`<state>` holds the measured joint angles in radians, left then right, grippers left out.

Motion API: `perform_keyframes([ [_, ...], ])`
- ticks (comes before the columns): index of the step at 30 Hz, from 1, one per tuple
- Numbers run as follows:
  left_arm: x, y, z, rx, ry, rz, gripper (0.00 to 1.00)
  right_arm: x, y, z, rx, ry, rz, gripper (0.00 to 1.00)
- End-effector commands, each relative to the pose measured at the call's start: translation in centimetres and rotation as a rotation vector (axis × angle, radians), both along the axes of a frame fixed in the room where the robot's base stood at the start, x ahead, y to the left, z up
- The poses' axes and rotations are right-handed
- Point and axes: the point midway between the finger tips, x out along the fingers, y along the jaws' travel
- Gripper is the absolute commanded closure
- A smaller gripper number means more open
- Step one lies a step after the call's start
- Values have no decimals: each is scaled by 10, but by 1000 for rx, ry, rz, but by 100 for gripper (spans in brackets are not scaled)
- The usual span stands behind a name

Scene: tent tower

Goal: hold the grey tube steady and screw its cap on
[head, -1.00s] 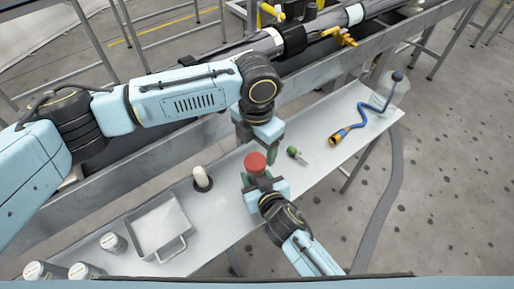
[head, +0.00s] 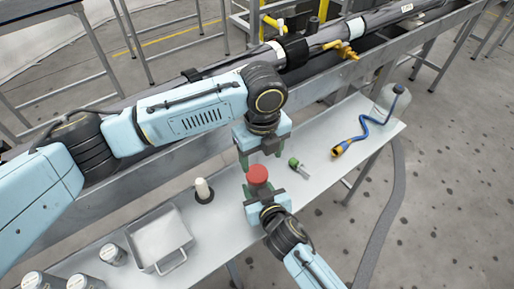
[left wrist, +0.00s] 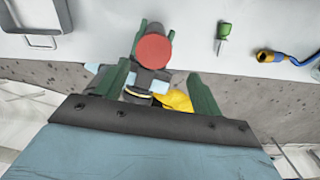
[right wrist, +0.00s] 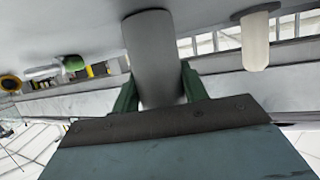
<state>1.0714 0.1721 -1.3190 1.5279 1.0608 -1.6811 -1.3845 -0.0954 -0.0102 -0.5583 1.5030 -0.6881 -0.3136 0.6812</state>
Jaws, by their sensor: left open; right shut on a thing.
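The round red cap (head: 258,174) shows from above, over my right gripper, at the middle of the head view. It also shows in the left wrist view (left wrist: 154,52). My right gripper (head: 261,191) is shut on the grey tube (right wrist: 152,55), which stands between its fingers in the right wrist view. The tube's cap end is hidden there, so I cannot tell how tightly the cap sits. My left gripper (head: 260,156) is open and empty just above and behind the cap. In the left wrist view its fingers (left wrist: 160,82) are spread wide, with the cap beyond their tips.
On the bench (head: 225,215), a white post on a dark base (head: 203,190) stands left of the cap. A green-handled tool (head: 299,167) lies right. A grey tray (head: 160,238) and several jars (head: 113,250) are at front left. A blue hose (head: 368,130) lies far right.

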Motion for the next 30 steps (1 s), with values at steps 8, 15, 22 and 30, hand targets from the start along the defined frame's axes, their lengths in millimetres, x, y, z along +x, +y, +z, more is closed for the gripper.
perform_keyframes([
  [8, -1, -1, 4, -7, 2, 534, 33, 0, 0, -1, 1, 1, 1, 100],
  [15, -1, -1, 8, -13, 4, 998, 33, 0, 0, -1, 1, 1, 1, 100],
  [22, -1, 0, 11, -17, 8, 1446, 33, 0, 0, -1, 1, 1, 1, 100],
  [30, -1, 2, 14, -22, 12, 1975, 33, 0, 0, -1, 1, 1, 1, 100],
])
